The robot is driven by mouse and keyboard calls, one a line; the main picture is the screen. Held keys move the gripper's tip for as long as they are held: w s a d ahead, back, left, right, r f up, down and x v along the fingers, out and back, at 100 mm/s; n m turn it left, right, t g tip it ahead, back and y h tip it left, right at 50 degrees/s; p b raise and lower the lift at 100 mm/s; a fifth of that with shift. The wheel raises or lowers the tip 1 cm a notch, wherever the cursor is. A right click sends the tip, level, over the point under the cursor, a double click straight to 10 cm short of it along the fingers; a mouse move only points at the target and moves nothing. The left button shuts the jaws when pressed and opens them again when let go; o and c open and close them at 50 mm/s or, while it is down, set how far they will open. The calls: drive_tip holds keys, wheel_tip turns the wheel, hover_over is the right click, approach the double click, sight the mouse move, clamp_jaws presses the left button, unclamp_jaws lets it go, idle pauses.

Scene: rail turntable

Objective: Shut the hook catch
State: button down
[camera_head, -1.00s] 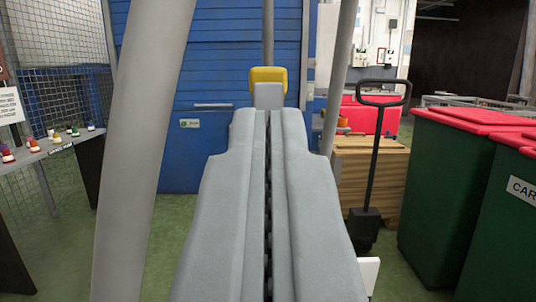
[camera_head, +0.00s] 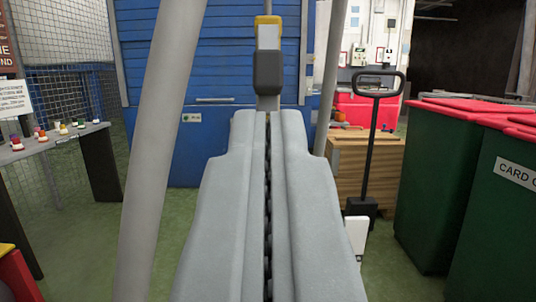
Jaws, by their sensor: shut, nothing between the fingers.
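A light grey piece with a yellow top (camera_head: 268,38) stands straight ahead, above my fingertips. A dark grey rounded block (camera_head: 268,72) sits directly below it, on a narrow grey upright. This may be the hook catch, but I cannot make out a hook or whether it is engaged. My gripper (camera_head: 268,114) is shut and empty, pointing forward, with its fingers side by side. Its tips appear just below the dark block; I cannot tell if they touch. The fingers hide whatever lies lower down.
A thick slanting grey pole (camera_head: 160,150) is close on the left, a thinner one (camera_head: 332,75) on the right. Behind are a blue shutter (camera_head: 165,80), a pallet truck handle (camera_head: 378,130) and green bins (camera_head: 430,190). Green floor shows between.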

drive_tip(key=shift+s+f, duration=0.45)
drive_tip(key=shift+f, duration=0.35)
drive_tip(key=shift+s+f, duration=0.45)
drive_tip(key=shift+f, duration=0.3)
drive_tip(key=s+r+g, duration=0.1)
drive_tip(key=s+r, duration=0.4)
drive_tip(key=s, duration=0.4)
drive_tip(key=s+r+g, duration=0.1)
drive_tip(key=s+r, duration=0.4)
drive_tip(key=s, duration=0.3)
drive_tip(key=s+g, duration=0.2)
drive_tip(key=s, duration=2.2)
drive_tip(key=shift+s+r+g, duration=0.15)
drive_tip(key=shift+s+g, duration=0.15)
drive_tip(key=shift+s, duration=0.05)
